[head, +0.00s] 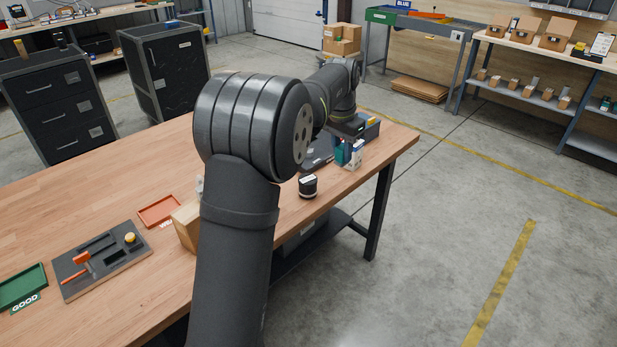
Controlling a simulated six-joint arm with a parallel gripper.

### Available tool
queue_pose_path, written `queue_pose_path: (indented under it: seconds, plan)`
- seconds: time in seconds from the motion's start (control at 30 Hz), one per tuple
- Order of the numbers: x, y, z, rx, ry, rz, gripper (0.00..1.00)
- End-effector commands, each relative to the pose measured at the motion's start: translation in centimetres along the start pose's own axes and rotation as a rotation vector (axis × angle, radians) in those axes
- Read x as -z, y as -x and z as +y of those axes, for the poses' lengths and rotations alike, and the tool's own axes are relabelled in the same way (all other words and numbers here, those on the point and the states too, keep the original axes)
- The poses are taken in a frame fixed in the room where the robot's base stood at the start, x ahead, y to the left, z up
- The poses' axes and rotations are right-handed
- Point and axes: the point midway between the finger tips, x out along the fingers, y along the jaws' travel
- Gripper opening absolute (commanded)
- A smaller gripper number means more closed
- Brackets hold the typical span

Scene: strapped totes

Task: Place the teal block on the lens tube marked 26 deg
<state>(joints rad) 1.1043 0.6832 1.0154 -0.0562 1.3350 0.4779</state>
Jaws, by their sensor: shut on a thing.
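My gripper (346,133) is at the far right end of the wooden bench, pointing down, small in the head view. A teal block (341,152) shows directly beneath it, and the jaws appear shut on it. The fingertips are too small to make out clearly. A short black cylinder with a pale band (308,187), perhaps a lens tube, stands upright nearer the bench's right edge, apart from the gripper. No 26 deg marking is readable. My arm hides part of the bench's middle.
A white item (355,158) stands close beside the teal block. A dark bin (371,130) is behind the gripper. A cardboard box (186,226), a red tray (160,211), a tool board (132,262) and a green tray (22,290) lie to the left.

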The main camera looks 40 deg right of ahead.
Motion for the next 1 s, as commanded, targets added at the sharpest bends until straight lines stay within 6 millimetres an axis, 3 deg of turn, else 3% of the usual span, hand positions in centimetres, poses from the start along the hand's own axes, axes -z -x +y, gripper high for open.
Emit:
queue_pose_path:
  seconds: [0.53, 0.77, 1.0]
  plan:
    - [-1.9, -6.0, -10.4, 0.000, 0.004, -0.001, 0.03]
    - [-2.1, -7.1, -11.5, 0.000, 0.001, -0.001, 0.03]
    - [-2.5, -10.3, -11.5, 0.000, 0.002, -0.001, 0.03]
